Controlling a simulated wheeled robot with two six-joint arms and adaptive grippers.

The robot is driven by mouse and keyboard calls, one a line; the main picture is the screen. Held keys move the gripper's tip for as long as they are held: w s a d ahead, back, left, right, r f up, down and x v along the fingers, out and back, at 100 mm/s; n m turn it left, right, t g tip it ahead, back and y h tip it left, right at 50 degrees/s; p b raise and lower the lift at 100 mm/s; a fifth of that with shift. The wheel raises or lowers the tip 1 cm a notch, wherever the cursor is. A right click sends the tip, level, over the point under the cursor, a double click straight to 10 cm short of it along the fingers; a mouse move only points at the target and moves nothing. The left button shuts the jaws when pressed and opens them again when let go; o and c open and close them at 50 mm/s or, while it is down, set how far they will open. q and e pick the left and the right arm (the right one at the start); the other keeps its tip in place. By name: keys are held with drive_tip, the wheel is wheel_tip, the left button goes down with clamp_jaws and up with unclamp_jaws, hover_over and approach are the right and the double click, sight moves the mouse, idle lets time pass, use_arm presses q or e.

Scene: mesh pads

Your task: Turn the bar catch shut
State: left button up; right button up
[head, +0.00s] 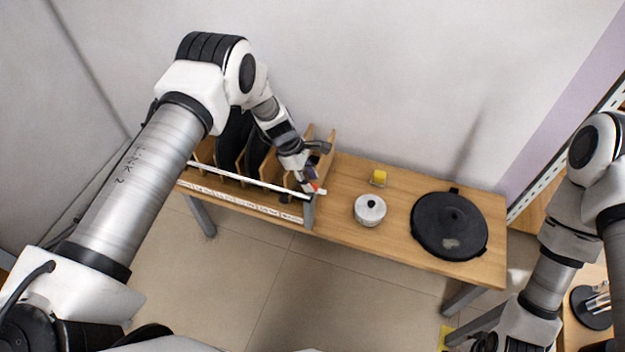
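A wooden rack with upright dividers (205,150) stands at the left end of the wooden table. The bar catch, a long white bar (240,175), lies across the rack's front and reaches the grey post (308,212) at its right end. A red piece (318,187) shows by the bar's right end. My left gripper (313,172) is at that right end, close above the bar. Whether its fingers touch the bar cannot be told, and its opening is too small to judge. My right arm comes in at the right; its fingertips do not show.
Black flat items (235,135) stand in the rack. A wall is close behind. Another wooden surface with a black-based object (590,308) is at right.

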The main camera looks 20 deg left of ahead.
use_arm(q)
drive_tip(key=shift+d+f, duration=0.25)
drive_tip(key=shift+f, duration=0.35)
clamp_jaws()
